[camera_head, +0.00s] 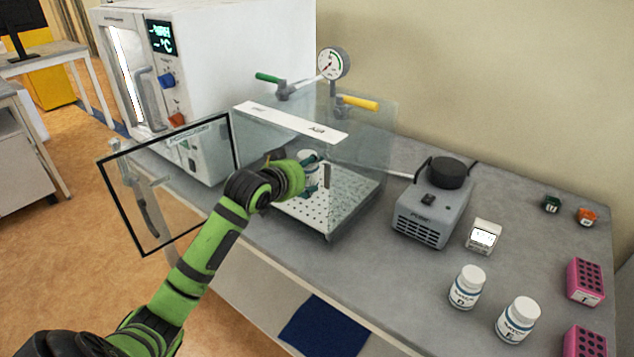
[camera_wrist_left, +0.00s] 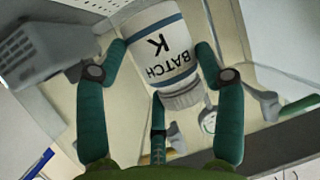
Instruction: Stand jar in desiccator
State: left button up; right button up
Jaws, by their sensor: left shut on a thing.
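The desiccator (camera_head: 370,135) is a clear box with a white strip on top and a perforated white shelf (camera_head: 345,190) inside. Its black-framed door (camera_head: 130,185) stands open at the left. My left gripper (camera_head: 313,174) reaches through the open front and is shut on a white jar (camera_head: 307,158). In the left wrist view the jar (camera_wrist_left: 160,45) has a label reading BATCH K and a ribbed white cap, and sits between the green fingers (camera_wrist_left: 160,75). The jar's base is hidden in the head view, so I cannot tell whether it touches the shelf. My right gripper is not in view.
A gauge (camera_head: 333,63) and green and yellow valve handles sit above the desiccator. A white oven (camera_head: 225,50) stands to its left, a grey pump (camera_head: 432,205) to its right. Jars D (camera_head: 466,288) and F (camera_head: 517,320) and pink racks (camera_head: 585,281) are at the right.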

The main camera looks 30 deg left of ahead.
aim_at(316, 176)
pick_arm(q)
jog(key=w, duration=0.3)
jog(key=shift+w+d+r+p, duration=0.2)
jog(key=shift+p, duration=0.15)
jog(key=shift+w+f+p, duration=0.25)
jog(key=shift+f+p, duration=0.05)
jog(key=shift+f, duration=0.9)
jog(key=shift+s+f, duration=0.1)
jog(key=shift+f, duration=0.5)
notch_tip(316, 176, down, 2)
jog(key=shift+f+p, duration=0.2)
jog(key=shift+p, duration=0.25)
jog(key=shift+f+p, duration=0.3)
jog(key=shift+f, duration=0.05)
jog(key=shift+w+f, duration=0.25)
jog(key=shift+f, duration=0.1)
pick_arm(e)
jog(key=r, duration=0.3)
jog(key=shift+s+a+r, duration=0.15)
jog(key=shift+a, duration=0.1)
pick_arm(q)
jog(key=shift+f, duration=0.1)
jog(key=o, duration=1.2)
jog(key=shift+f, duration=0.1)
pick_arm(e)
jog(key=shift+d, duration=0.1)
